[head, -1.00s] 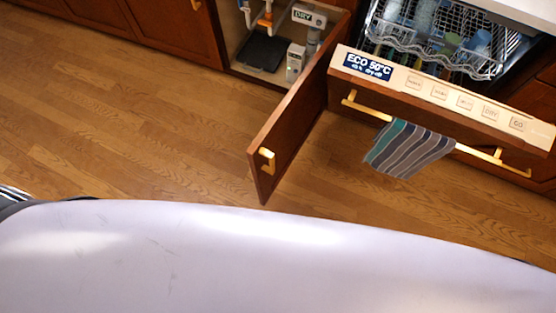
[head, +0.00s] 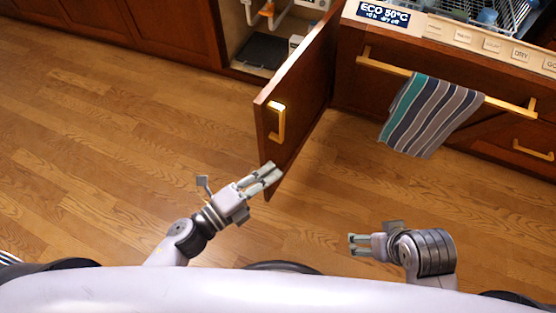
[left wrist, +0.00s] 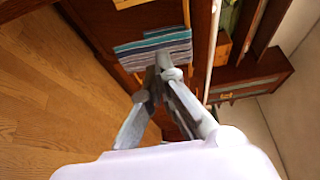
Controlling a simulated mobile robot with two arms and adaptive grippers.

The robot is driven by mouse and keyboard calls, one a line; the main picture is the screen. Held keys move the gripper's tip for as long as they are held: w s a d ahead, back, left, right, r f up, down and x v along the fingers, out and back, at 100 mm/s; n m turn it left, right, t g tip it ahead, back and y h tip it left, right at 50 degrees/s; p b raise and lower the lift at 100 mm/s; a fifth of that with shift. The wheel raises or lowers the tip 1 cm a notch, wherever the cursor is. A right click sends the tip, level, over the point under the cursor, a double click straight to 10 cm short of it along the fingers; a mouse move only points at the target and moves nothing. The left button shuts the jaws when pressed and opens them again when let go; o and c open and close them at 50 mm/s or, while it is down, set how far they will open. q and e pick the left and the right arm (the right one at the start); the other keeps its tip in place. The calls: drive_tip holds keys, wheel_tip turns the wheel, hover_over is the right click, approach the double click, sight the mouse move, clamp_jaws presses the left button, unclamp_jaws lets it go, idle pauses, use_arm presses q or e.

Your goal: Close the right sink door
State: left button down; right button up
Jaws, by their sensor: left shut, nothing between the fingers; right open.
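The right sink door (head: 305,85) is a brown wooden panel with a gold handle (head: 277,121). It stands open, swung out from the sink cabinet toward me. My left gripper (head: 272,173) is shut and empty, with its fingertips by the lower free corner of the door. I cannot tell whether they touch it. The left gripper also shows in the left wrist view (left wrist: 158,82), its fingertips in front of a striped towel in the picture. My right gripper (head: 352,245) is open and empty, to the right of the door and over the floor.
The dishwasher front (head: 465,42), with an "ECO 50°C" label, is at the right of the door, its rack showing behind. A striped towel (head: 432,115) hangs on its gold bar. The open cabinet holds pipes and a dark tray (head: 264,53). The wooden floor (head: 110,150) at left is clear.

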use_arm(q)
drive_tip(key=w+d, duration=0.3)
drive_tip(key=w, duration=0.6)
idle(0.4)
